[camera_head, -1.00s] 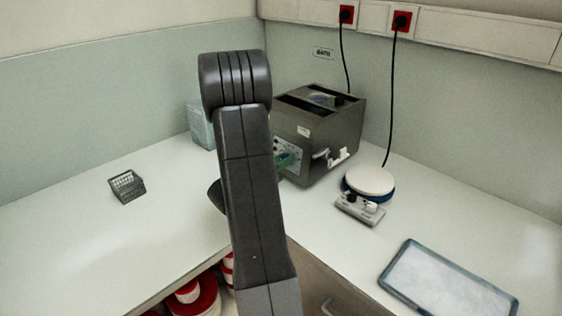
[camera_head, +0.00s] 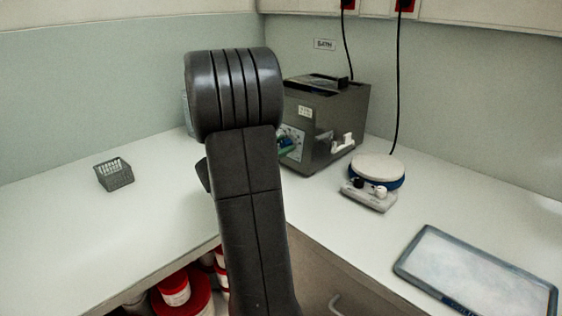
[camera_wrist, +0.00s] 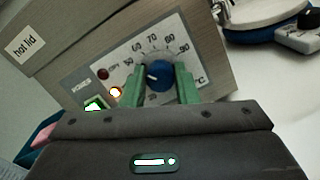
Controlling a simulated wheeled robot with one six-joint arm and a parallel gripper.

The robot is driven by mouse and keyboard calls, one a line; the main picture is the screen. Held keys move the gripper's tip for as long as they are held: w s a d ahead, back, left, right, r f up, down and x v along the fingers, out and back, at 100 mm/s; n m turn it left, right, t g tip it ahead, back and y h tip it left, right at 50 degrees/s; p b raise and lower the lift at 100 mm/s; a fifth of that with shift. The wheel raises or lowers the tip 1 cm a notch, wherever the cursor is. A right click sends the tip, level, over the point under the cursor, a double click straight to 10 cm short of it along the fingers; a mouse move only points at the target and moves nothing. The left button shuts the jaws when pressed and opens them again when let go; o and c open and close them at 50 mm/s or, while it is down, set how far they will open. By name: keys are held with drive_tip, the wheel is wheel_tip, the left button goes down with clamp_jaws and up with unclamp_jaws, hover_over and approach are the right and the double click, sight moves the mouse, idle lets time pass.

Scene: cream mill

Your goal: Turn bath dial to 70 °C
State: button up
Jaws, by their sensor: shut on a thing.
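The grey bath (camera_head: 345,115) stands at the back of the bench under a "BATH" label. In the wrist view its tilted front panel (camera_wrist: 180,30) shows the blue dial (camera_wrist: 159,73) inside a printed scale with numbers such as 60, 70, 80 and 90. A small white mark shows on the left part of the dial; its exact reading is hard to tell. My gripper (camera_wrist: 160,82) has its green fingers on both sides of the dial, shut on it. In the head view my arm hides most of the panel, and a bit of green finger shows beside it.
On the panel an amber lamp (camera_wrist: 115,92) and a green switch (camera_wrist: 95,105) are lit; a red lamp (camera_wrist: 103,73) looks dark. A hotplate (camera_head: 376,172) stands right of the bath. A tray (camera_head: 475,275) lies front right, a small basket (camera_head: 114,174) left.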

drive_tip(key=m+b, duration=0.4)
drive_tip(key=b, duration=0.1)
drive_tip(key=m+g+b, duration=0.1)
drive_tip(key=m+b, duration=0.1)
drive_tip(key=shift+f, duration=0.35)
drive_tip(key=m+b, duration=0.3)
drive_tip(key=m+g+b, duration=0.1)
drive_tip(key=shift+r+m+b, duration=0.25)
drive_tip(key=shift+m+b, duration=0.05)
drive_tip(key=shift+b, duration=0.1)
drive_tip(key=o, duration=1)
drive_tip(key=shift+s+a+r, duration=0.1)
drive_tip(key=p+v, duration=0.2)
drive_tip(key=v, duration=1.1)
drive_tip(key=shift+s+a, duration=0.2)
drive_tip(key=shift+d, duration=0.1)
